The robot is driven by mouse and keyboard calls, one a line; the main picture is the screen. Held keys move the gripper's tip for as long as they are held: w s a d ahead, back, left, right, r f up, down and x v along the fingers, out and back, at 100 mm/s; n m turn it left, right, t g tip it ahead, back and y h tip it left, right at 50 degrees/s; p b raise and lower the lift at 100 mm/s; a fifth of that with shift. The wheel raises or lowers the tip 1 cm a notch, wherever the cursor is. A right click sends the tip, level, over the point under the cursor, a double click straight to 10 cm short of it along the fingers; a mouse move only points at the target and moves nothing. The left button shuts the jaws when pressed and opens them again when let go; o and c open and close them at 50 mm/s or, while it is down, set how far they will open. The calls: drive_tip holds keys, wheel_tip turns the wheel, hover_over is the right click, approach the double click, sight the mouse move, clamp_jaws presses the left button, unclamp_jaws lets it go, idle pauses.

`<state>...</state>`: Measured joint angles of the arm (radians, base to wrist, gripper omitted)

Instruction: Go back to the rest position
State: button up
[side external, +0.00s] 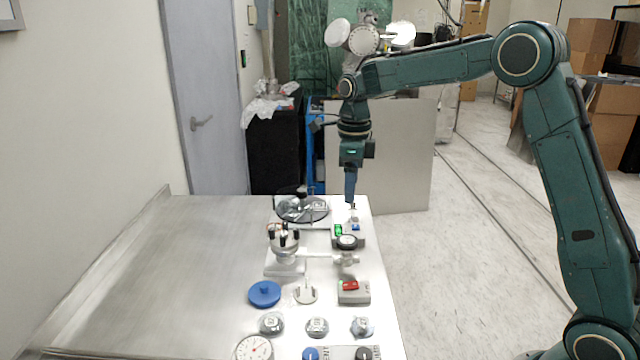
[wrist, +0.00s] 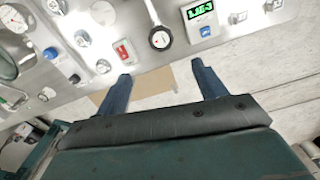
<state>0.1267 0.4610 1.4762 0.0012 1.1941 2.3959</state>
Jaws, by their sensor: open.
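My gripper (wrist: 162,85) shows in the wrist view as two blue fingers spread apart, with nothing between them. In the side external view my gripper (side external: 350,200) points down above the far right part of the metal table (side external: 170,270). It is just over or behind a small box with a green display (side external: 338,230); I cannot tell whether it touches anything there. In the wrist view the display box (wrist: 199,14) lies beyond the right finger.
The table's right side holds a black round part (side external: 302,210), a chamber with black posts (side external: 284,240), a round gauge (side external: 347,241), a red switch box (side external: 351,290), a blue cap (side external: 264,293) and several knobs. The table's left half is clear.

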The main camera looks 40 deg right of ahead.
drive_tip(key=s+a+r+n+t, duration=0.2)
drive_tip(key=s+a+r+n, duration=0.15)
drive_tip(key=s+n, duration=0.7)
drive_tip(key=s+a+r+n+t, duration=0.2)
drive_tip(key=s+r+n, duration=0.3)
drive_tip(key=s+n, duration=0.6)
drive_tip(key=s+f+n+t, duration=0.1)
drive_tip(key=s+f+n, duration=0.2)
drive_tip(key=s+n, duration=0.4)
drive_tip(key=shift+s+a, duration=0.4)
drive_tip(key=shift+s, duration=0.9)
drive_tip(key=shift+n, duration=0.25)
